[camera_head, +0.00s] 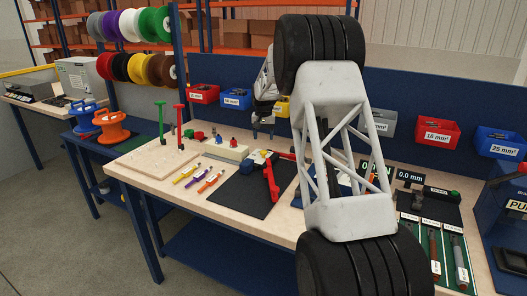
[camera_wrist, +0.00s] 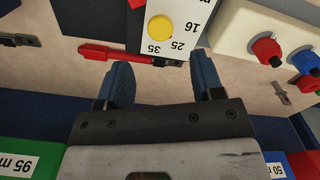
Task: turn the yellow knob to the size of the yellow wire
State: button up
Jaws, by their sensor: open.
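The yellow knob (camera_wrist: 159,27) is a round disc on a white plate (camera_wrist: 178,12) in the wrist view. The numbers 16, 25 and 35 are printed beside it; its pointer mark cannot be made out. My gripper (camera_wrist: 163,82) is open and empty, its two blue fingers apart on either side below the plate, not touching the knob.
A pale block (camera_head: 226,150) with red and blue knobs stands left of the mat. A red bar (camera_wrist: 105,52) lies close by my fingers. Labelled bins (camera_head: 203,94) line the back panel. A wooden board (camera_head: 155,157) with upright red and green handles is at left.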

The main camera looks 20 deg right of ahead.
aim_at(263, 152)
jog(key=shift+f, duration=3.8)
jog(key=shift+c, duration=0.2)
jog(key=c, duration=0.9)
jog(key=shift+n, duration=0.5)
jog(key=n, duration=0.3)
jog(key=shift+n, duration=2.5)
